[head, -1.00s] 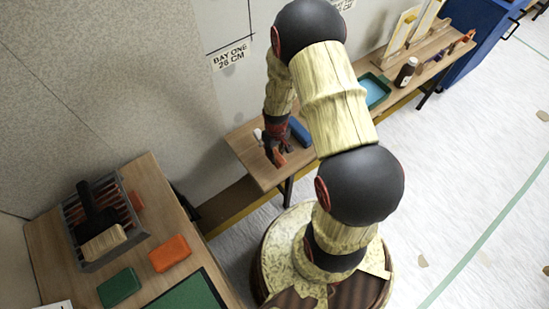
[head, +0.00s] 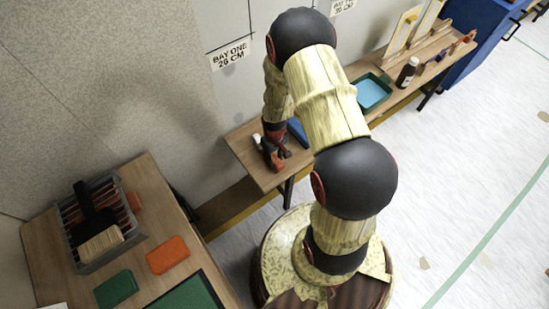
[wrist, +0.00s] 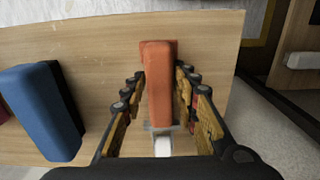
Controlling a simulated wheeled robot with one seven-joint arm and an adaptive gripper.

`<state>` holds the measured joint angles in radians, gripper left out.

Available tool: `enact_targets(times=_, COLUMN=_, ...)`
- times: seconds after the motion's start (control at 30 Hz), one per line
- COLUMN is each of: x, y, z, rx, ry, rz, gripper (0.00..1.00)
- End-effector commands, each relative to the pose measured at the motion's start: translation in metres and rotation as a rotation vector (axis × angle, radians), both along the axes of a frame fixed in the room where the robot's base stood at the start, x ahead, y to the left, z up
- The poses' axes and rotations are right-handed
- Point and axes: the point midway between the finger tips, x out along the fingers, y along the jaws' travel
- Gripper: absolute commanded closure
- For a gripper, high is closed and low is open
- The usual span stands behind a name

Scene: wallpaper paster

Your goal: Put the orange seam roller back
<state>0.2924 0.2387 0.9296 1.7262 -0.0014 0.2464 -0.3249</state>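The orange seam roller (wrist: 158,80) lies on the wooden bench (wrist: 105,45), its orange handle pointing away in the wrist view. A metal bracket and a white roller end show at its near end. My gripper (wrist: 160,88) is open, with one finger on each side of the handle and visible gaps between. In the head view my gripper (head: 274,153) is low at the bench's near end, and a little orange of the roller (head: 278,164) shows by the fingers. The rest of it is hidden there.
A blue block (wrist: 42,110) lies left of the roller. Farther along the bench are a teal tray (head: 373,92), a dark bottle (head: 406,72) and a wooden rack (head: 430,45).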

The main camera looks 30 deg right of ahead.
Motion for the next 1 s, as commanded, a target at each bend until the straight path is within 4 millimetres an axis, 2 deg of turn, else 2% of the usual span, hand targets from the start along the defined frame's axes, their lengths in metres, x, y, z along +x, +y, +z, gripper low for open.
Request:
enact_targets(times=0.2, x=-0.001, y=0.0, z=0.0, rx=0.001, ry=0.002, rz=0.0, gripper=0.57)
enact_targets(times=0.57, x=0.0, y=0.0, z=0.005, rx=0.0, ry=0.0, rz=0.0, gripper=0.57)
enact_targets(times=0.9, x=-0.004, y=0.004, z=0.062, rx=0.0, ry=0.0, rz=0.001, gripper=0.57)
enact_targets(times=1.0, x=-0.004, y=0.004, z=0.073, rx=0.0, ry=-0.001, rz=0.0, gripper=0.57)
